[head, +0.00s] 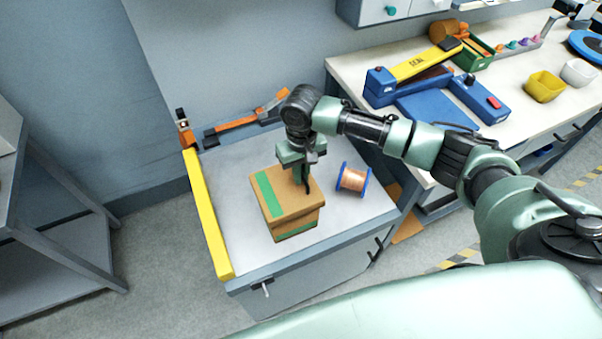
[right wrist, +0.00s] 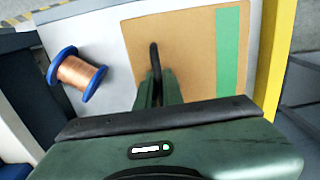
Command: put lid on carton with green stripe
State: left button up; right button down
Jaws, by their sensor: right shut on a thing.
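A brown cardboard lid (head: 291,190) with a green stripe along its left side is over a brown carton (head: 281,233). Green also shows low on the carton's front. The lid looks roughly level and lined up with the carton; I cannot tell if it is fully seated. My right gripper (head: 305,182) points down at the lid's top and is shut on it. In the right wrist view, the gripper (right wrist: 157,80) is over the lid's brown top (right wrist: 191,40), with the stripe on the right. The carton's inside is hidden. My left gripper is not in view.
A copper-wire spool (head: 353,179) with blue flanges lies right of the carton on the grey-topped cabinet (head: 345,218). A yellow rail (head: 208,215) edges its left side. The workbench at right holds a blue-and-yellow sealer (head: 425,64), bins and tools.

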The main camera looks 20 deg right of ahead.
dwell(0.4)
jog(key=shift+a+f+p, duration=0.1)
jog(key=shift+f+p, duration=0.1)
jog(key=shift+p, duration=0.25)
jog(key=shift+f+p, duration=0.15)
jog(key=shift+p, duration=0.3)
jog(key=shift+f, duration=0.3)
dwell(0.6)
jog(key=shift+f, duration=0.55)
jog(key=shift+f, duration=0.15)
jog(key=shift+f, duration=0.65)
dwell(0.4)
